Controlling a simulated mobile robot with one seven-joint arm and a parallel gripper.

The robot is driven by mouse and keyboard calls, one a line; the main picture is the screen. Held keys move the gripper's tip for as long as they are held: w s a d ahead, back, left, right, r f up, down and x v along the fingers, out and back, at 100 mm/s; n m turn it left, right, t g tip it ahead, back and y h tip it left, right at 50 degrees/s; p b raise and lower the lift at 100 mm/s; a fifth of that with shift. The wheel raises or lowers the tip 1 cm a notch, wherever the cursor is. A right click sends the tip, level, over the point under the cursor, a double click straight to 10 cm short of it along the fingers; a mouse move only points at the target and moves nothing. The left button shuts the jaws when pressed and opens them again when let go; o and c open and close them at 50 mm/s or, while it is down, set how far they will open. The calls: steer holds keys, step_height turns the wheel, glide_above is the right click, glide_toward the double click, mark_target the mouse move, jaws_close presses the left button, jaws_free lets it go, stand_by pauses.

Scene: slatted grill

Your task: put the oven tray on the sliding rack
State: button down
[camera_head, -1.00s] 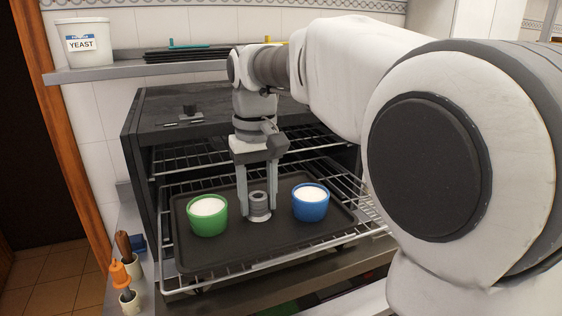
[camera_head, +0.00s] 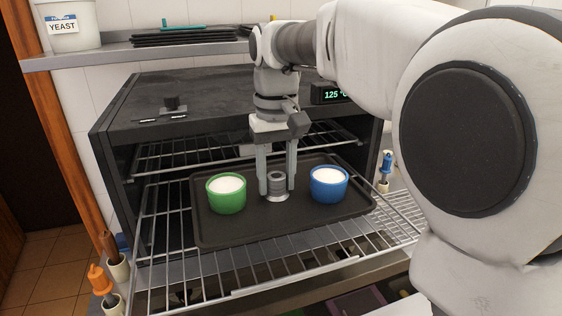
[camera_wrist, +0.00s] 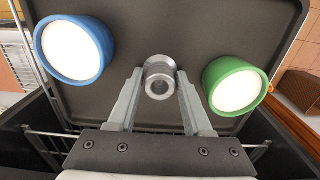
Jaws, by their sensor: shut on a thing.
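The dark oven tray (camera_head: 225,232) lies over the pulled-out wire sliding rack (camera_head: 180,277) in front of the oven. Whether it touches the rack along its whole length I cannot tell. A green cup with white filling (camera_head: 227,196) stands on its left and a blue one (camera_head: 328,186) on its right. A metal knob (camera_head: 277,184) rises from the tray's middle. My gripper (camera_head: 277,194) points down with its fingers on either side of the knob, shut on it. The wrist view also shows the knob (camera_wrist: 158,78) between the fingertips.
The black oven (camera_head: 160,100) stands open behind, with another rack (camera_head: 175,155) inside. A shelf (camera_head: 110,55) with a yeast tub (camera_head: 70,25) runs above. Small utensil holders (camera_head: 108,290) stand at the left. The rack's front bars are bare.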

steer(key=shift+w+d+r, duration=0.1)
steer(key=shift+w+d, duration=0.05)
steer(key=shift+w, duration=0.15)
steer(key=shift+r+p, duration=0.1)
steer(key=shift+p, duration=0.2)
steer(key=shift+f+b, duration=2.15)
steer(key=shift+f, duration=1.45)
steer(key=shift+f, duration=0.25)
steer(key=shift+f, duration=0.35)
steer(key=shift+f+b, duration=0.55)
steer(key=shift+f, duration=0.35)
steer(key=shift+c, duration=1.2)
jaws_free()
steer(key=shift+s, duration=0.1)
